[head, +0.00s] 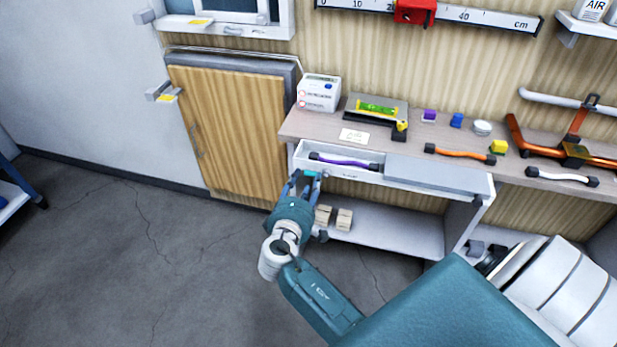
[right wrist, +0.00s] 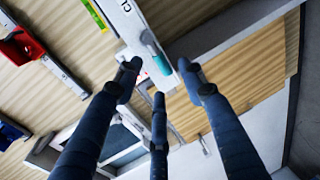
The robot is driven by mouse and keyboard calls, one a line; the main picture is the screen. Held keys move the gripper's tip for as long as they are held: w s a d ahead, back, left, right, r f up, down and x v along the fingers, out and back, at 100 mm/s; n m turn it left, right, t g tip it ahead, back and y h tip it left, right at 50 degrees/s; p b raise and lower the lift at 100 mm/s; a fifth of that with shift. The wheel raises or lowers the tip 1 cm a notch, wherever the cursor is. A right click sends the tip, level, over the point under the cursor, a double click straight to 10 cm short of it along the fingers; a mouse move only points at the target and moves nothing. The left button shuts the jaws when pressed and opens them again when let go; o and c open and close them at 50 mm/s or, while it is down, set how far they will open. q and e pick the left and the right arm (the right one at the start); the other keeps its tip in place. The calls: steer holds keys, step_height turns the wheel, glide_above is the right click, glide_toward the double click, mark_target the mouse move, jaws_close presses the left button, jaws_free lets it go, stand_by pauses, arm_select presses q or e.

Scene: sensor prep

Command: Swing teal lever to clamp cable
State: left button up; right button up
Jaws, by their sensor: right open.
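The teal lever (right wrist: 155,52) is a small rounded bar on a white panel in the right wrist view; a bit of teal also shows by the fingertips in the head view (head: 311,174). My right gripper (head: 303,178) is at the left front corner of the open drawer (head: 318,168). Its spread fingers (right wrist: 160,78) are open, with the lever's near end between and beyond their tips. I cannot tell whether they touch it. A purple cable (head: 343,162) with black ends lies in the drawer. My left gripper is not in view.
An orange cable (head: 460,153), a white cable (head: 562,176) and small coloured blocks lie on the counter. Wooden blocks (head: 344,219) sit on the lower shelf. A wooden cabinet door (head: 235,130) stands left of the drawer.

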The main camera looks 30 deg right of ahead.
steer(key=v, duration=0.9)
steer(key=shift+d, duration=0.1)
steer(key=s+a+f+n+g+y, duration=0.1)
steer(key=s+a+f+y, duration=0.15)
steer(key=f, duration=0.75)
steer(key=s+a+f+g+y, duration=0.2)
steer(key=s+f, duration=0.2)
steer(key=f, duration=0.7)
steer(key=s+a+f+n+g+y, duration=0.1)
steer(key=s+a+f+y, duration=0.15)
steer(key=f, duration=0.75)
steer(key=s+a+f+m+g+y, duration=0.1)
steer(key=s+f+m+g+y, duration=0.15)
steer(key=s+f, duration=1.15)
steer(key=s+d+f+m+g+y, duration=0.1)
steer(key=s+f+m, duration=0.1)
steer(key=s, duration=0.8)
steer(key=s+d+f+m+g+y, duration=0.1)
steer(key=s+f+m+g, duration=0.1)
steer(key=s, duration=0.8)
step_height(320, 180, down, 3)
steer(key=shift+d+r+m, duration=0.2)
steer(key=shift+m, duration=0.55)
